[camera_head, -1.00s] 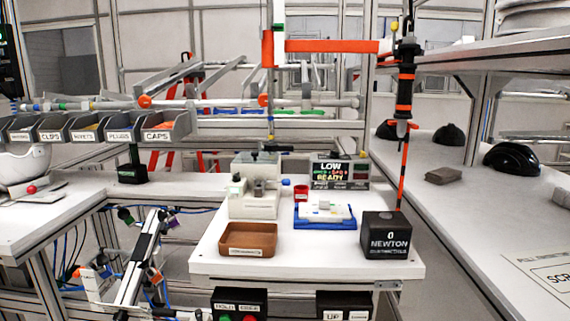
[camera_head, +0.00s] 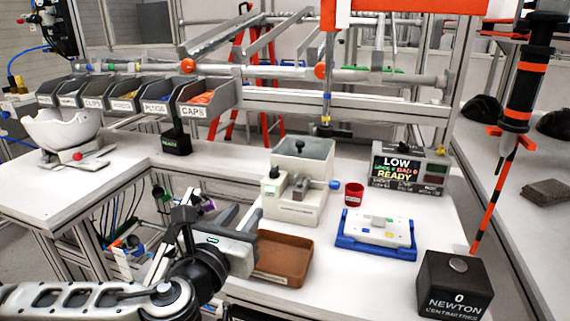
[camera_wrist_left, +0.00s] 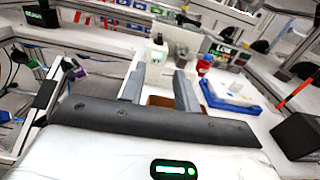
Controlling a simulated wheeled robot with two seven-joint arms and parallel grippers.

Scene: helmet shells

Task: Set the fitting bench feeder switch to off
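The beige feeder-like unit (camera_head: 300,180) stands at the back of the white fitting bench (camera_head: 345,290). It has an open grey hopper, a black knob, a small metal block and a blue-tipped side lever (camera_head: 334,185); I cannot tell which part is the switch or how it is set. My left gripper (camera_head: 243,222) is left of and in front of the unit, over the bench edge by the brown tray. In the left wrist view its two grey fingers (camera_wrist_left: 158,92) stand apart with nothing between them. My right gripper is in neither view.
A brown tray (camera_head: 285,258) lies near the front. A red cup (camera_head: 354,194), a blue fixture (camera_head: 375,247), a black NEWTON box (camera_head: 454,284) and a display reading LOW, READY (camera_head: 398,166) stand to the right. Labelled bins (camera_head: 208,97) are at the back left.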

